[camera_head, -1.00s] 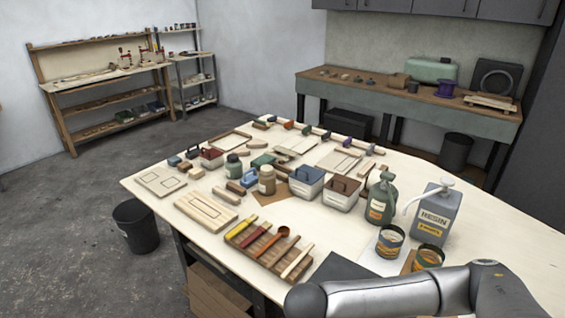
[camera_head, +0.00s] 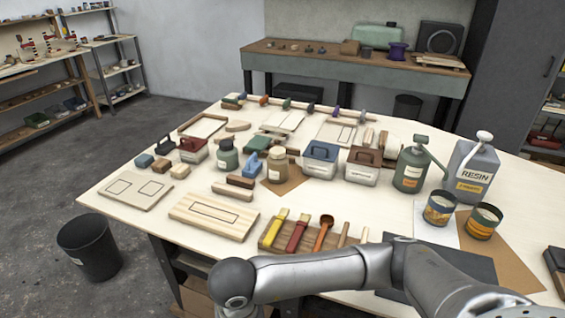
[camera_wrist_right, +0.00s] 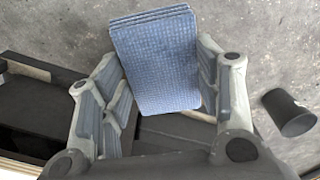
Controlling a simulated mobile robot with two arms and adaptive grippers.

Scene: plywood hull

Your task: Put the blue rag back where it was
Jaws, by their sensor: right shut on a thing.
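The blue rag (camera_wrist_right: 155,62) is a folded, textured stack in the right wrist view. It sits between the fingers of my right gripper (camera_wrist_right: 160,80), which is shut on it. Bare grey floor shows behind the rag. In the head view my right arm crosses the front edge of the plywood table (camera_head: 385,210); its gripper and the rag are out of that view. My left gripper is in neither view.
A tool rack (camera_head: 270,240), pale board (camera_head: 215,216) and outlined panel (camera_head: 125,190) lie near the front edge. Bottles, a resin jug (camera_head: 468,170) and cans crowd the right side. A dark bin (camera_head: 90,247) stands on the floor at left; it also shows in the wrist view (camera_wrist_right: 290,113).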

